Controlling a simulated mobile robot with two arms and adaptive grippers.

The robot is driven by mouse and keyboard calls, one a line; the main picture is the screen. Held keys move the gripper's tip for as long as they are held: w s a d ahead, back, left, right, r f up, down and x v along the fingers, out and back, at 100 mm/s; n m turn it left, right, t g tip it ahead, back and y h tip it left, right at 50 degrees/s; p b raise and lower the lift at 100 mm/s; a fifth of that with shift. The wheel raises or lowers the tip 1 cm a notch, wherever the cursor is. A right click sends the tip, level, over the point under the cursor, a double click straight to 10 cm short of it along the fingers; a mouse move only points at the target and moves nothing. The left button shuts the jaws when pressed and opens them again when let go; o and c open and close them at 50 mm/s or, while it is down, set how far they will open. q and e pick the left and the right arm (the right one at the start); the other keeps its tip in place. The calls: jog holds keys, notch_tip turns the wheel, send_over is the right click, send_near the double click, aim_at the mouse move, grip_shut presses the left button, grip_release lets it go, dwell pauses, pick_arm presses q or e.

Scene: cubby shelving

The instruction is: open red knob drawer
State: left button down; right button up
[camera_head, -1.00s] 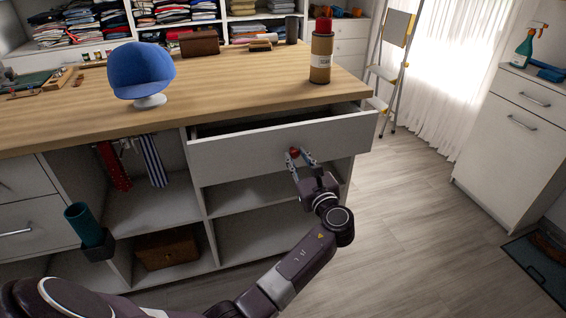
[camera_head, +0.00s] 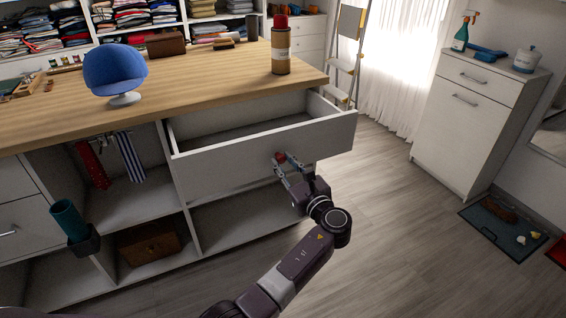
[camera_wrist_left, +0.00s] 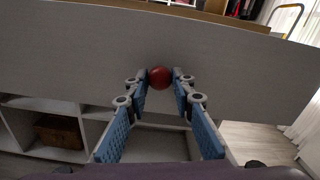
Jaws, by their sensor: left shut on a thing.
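The white drawer (camera_head: 240,158) with the red knob (camera_head: 280,157) stands well out from the wooden-topped island. Its inside shows bare in the head view. My left gripper (camera_head: 283,162) is shut on the red knob, with a fingertip on either side of it. In the left wrist view the red knob (camera_wrist_left: 160,77) sits between the blue-padded fingers (camera_wrist_left: 160,84), against the drawer front (camera_wrist_left: 75,55). My right gripper is not in view.
A blue cap on a stand (camera_head: 115,72) and a brown cylinder with a red top (camera_head: 281,45) stand on the worktop (camera_head: 200,95). Open cubbies below hold ties (camera_head: 128,157) and a brown box (camera_head: 150,245).

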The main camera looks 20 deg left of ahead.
pick_arm(q)
jog(key=c, duration=1.7)
grip_release()
jog(key=shift+o, duration=0.2)
jog(key=v, duration=0.7)
jog(key=shift+s+d, duration=0.15)
jog(key=shift+s, duration=0.05)
